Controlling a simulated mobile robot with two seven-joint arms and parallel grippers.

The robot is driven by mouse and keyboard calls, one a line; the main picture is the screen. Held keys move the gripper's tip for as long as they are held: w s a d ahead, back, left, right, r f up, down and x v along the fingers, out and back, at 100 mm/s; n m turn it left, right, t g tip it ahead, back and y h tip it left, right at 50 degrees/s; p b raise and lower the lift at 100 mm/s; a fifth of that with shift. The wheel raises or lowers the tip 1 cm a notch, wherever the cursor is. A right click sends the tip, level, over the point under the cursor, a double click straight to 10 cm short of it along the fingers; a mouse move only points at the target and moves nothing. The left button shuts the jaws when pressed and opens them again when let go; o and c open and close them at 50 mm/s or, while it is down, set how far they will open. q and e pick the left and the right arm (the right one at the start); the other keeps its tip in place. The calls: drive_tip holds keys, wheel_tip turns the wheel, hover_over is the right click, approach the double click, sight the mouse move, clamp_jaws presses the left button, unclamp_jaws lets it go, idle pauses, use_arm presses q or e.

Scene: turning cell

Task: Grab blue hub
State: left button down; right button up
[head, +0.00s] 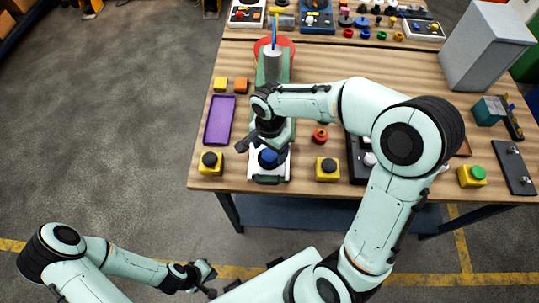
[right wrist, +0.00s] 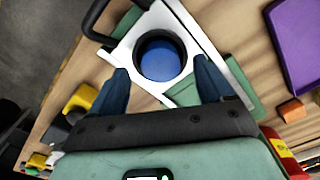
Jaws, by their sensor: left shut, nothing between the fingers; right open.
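The blue hub (head: 268,158) sits in a round dark-rimmed opening of a white fixture (head: 284,172) near the table's front edge. In the right wrist view the blue hub (right wrist: 160,62) shows as a blue disc down inside the ring. My right gripper (head: 264,149) is open above the fixture. Its two fingers (right wrist: 162,78) show on either side of the hub, with nothing between them; I cannot tell its height above the hub. My left gripper (head: 211,281) is shut and empty, low over the floor, away from the table.
A purple tray (head: 219,120) lies left of the fixture. Yellow boxes with black buttons stand at the front left (head: 211,164) and right (head: 327,169) of it. A red knob (head: 320,135) is nearby. A grey cabinet (head: 486,45) stands at the back right.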

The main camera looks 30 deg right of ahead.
drive_tip(key=shift+w+f, duration=0.1)
drive_tip(key=shift+f, duration=0.7)
drive_tip(key=c, duration=1.3)
drive_tip(key=shift+c, duration=0.8)
drive_tip(key=shift+r, duration=0.1)
drive_tip(key=shift+r, duration=0.1)
